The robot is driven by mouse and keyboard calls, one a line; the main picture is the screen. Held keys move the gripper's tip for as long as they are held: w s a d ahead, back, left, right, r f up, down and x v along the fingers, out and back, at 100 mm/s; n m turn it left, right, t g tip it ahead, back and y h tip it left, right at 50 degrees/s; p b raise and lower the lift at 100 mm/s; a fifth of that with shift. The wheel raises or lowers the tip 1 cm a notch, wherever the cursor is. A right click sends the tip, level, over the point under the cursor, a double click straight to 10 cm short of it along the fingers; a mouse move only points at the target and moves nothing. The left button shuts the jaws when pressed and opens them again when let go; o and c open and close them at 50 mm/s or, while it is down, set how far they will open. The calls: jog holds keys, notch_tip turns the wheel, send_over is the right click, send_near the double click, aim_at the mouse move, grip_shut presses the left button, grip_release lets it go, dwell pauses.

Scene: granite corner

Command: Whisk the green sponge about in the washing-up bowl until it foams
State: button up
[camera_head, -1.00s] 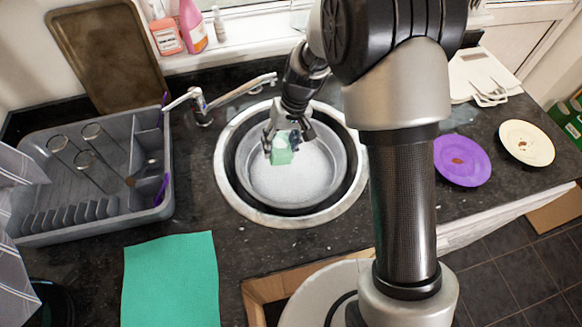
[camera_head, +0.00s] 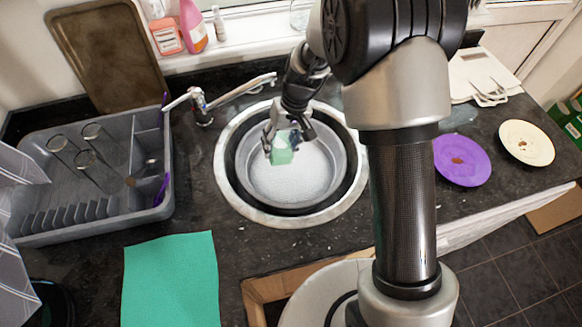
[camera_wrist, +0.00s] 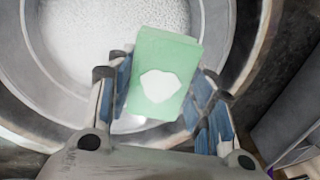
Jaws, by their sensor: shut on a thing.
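The green sponge (camera_head: 283,152) is a small block with a white patch of what looks like foam on its face. It also shows in the wrist view (camera_wrist: 165,75) between the two fingers. My gripper (camera_head: 284,138) is shut on it and holds it over the upper part of the washing-up bowl (camera_head: 246,180). The grey bowl sits in the round sink. Its inside is covered with white foam (camera_head: 300,180), which also shows in the wrist view (camera_wrist: 110,30). I cannot tell whether the sponge touches the foam.
A tap (camera_head: 225,97) reaches toward the sink from the upper left. A grey dish rack (camera_head: 70,213) with several glasses stands at the left. A green cloth (camera_head: 171,280) lies in front. A purple plate (camera_head: 462,160) and a cream plate (camera_head: 526,143) have dirty spots at the right.

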jog(key=shift+r+p, duration=1.4)
jog(key=shift+r, duration=0.6)
